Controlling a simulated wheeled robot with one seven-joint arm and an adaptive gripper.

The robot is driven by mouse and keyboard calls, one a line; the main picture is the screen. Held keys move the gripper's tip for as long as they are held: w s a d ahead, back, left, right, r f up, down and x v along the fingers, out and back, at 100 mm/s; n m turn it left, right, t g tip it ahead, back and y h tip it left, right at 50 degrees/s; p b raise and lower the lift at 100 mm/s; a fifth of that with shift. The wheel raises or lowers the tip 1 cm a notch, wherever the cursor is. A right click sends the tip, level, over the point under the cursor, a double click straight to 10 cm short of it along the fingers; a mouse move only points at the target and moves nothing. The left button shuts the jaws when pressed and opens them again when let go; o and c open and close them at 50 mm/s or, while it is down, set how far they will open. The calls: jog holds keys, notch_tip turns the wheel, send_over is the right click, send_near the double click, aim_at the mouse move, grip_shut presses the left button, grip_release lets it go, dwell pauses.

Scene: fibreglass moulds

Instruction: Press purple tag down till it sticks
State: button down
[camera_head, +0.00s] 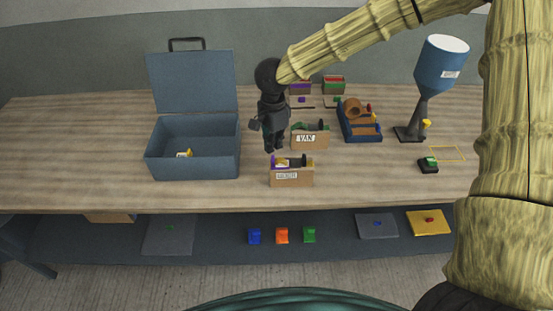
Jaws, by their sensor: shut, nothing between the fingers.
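My gripper (273,148) points down, shut and empty, above the table between the open blue toolbox and the small labelled boxes. A small purple piece (302,99) lies at the back of the table, right of my gripper, in front of a purple-rimmed box (299,88). It may be the purple tag, but it is too small to tell. A purple edge (273,164) also shows at the left of the front cardboard box (292,178), just below my gripper. I cannot tell whether that is a tag. No contact with my gripper is clear.
The blue toolbox (193,174) stands open at left with a small yellow thing inside. The cardboard box marked VAN (309,141) is right of my gripper. The table's left end is clear.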

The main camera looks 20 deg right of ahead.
jog(key=shift+r+p, duration=1.45)
jog(key=shift+p, duration=0.05)
